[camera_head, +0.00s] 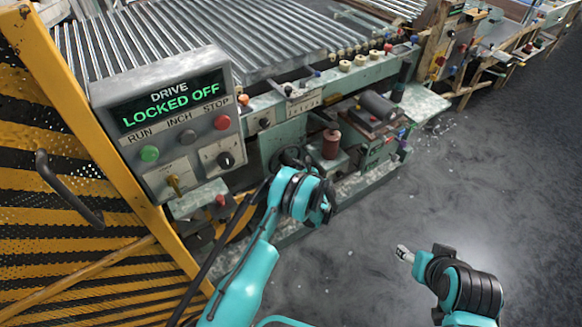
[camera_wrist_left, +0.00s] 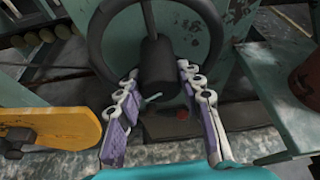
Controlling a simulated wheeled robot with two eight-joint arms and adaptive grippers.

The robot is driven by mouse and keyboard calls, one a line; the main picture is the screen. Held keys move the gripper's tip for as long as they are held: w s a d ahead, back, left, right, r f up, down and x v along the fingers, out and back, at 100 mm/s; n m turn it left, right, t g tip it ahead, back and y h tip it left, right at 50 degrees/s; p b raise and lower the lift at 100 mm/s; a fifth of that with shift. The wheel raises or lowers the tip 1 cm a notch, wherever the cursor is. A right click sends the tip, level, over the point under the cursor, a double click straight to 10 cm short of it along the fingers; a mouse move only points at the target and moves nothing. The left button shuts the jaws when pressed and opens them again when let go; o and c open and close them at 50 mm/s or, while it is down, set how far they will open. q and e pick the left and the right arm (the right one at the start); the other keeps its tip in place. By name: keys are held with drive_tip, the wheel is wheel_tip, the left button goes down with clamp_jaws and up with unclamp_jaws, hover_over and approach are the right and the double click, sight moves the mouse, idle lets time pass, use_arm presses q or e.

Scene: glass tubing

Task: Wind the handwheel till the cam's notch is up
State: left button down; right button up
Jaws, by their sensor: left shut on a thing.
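The handwheel is a dark ring (camera_wrist_left: 98,38) in the left wrist view, with a black cylinder at its middle front. My left gripper (camera_wrist_left: 157,74) has a finger on each side of this cylinder and is shut on it. In the head view the wheel's dark rim (camera_head: 291,156) shows just behind my left wrist, which hides the fingers. A yellow rounded plate (camera_wrist_left: 50,138), perhaps the cam, is at the left of the wrist view. I cannot make out which way a notch points. My right gripper (camera_head: 404,254) is over the floor, away from the machine; its fingers are too small to read.
A control box (camera_head: 185,95) reads "DRIVE LOCKED OFF". A yellow mesh guard (camera_head: 95,150) with a black handle stands at the left. A reddish-brown cylinder (camera_head: 331,143) is close to the wheel. Rollers (camera_head: 190,40) lie behind; the floor at right is clear.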

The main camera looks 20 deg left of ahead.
use_arm(q)
drive_tip(key=m+g+y, duration=0.1)
drive_tip(key=m, duration=0.2)
drive_tip(key=shift+g+y, duration=0.3)
drive_tip(key=shift+g, duration=0.1)
idle(0.5)
drive_tip(key=c, duration=1)
unclamp_jaws()
drive_tip(key=shift+d, duration=0.1)
drive_tip(key=v, duration=1.2)
drive_tip(key=shift+w, duration=0.1)
